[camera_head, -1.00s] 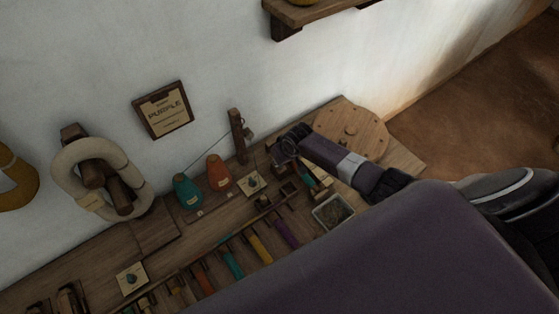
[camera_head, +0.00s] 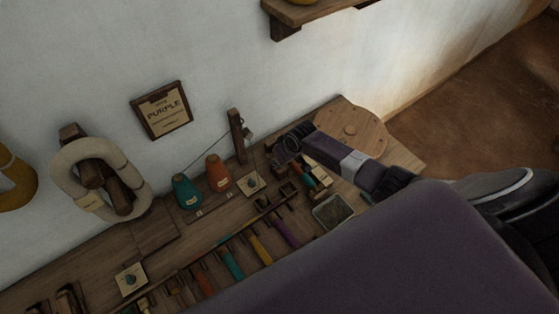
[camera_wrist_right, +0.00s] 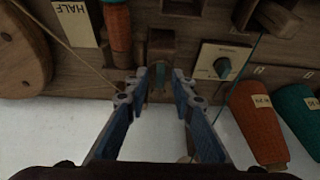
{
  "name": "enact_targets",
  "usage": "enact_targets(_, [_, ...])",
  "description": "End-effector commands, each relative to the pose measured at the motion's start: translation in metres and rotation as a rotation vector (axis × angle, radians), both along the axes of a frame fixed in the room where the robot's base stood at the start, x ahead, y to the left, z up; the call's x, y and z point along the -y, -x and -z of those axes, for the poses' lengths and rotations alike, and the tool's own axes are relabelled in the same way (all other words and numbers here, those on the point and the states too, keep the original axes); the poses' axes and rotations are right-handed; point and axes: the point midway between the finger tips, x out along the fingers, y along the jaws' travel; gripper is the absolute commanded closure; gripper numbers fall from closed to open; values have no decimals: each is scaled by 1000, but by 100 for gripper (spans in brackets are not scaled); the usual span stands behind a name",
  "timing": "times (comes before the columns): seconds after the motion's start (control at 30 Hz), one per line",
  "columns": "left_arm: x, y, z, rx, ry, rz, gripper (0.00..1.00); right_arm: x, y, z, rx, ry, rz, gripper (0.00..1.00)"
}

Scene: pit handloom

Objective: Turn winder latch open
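My right gripper (camera_wrist_right: 160,82) is open, its two blue-padded fingers apart. A small teal upright piece, which looks like the latch (camera_wrist_right: 160,74), shows between the fingertips in front of a dark wooden block (camera_wrist_right: 161,46). I cannot tell whether either finger touches it. A cream plate with a teal knob (camera_wrist_right: 225,66) sits just right of the fingers. In the head view the right gripper (camera_head: 283,152) hangs over the bench near the round wooden wheel (camera_head: 352,122), and its wrist hides part of the bench. That plate (camera_head: 252,185) lies to its left. My left gripper is not in view.
An orange cone (camera_head: 218,172) and a teal cone (camera_head: 187,192) stand left of the gripper, near a wooden post (camera_head: 237,136) with a thread. A tray (camera_head: 332,211) and several coloured handles (camera_head: 259,248) lie in front. The wall rises behind the bench.

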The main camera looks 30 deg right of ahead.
Motion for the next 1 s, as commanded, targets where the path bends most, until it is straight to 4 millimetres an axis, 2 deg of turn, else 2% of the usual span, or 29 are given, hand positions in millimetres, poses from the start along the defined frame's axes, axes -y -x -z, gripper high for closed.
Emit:
enact_targets(0.3, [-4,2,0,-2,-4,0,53,0,0,-1,2,-1,1,75])
enact_targets(0.47, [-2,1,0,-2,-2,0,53,1,3,-10,4,-1,1,75])
enact_targets(1.0, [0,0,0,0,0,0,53,6,34,-85,3,1,-1,75])
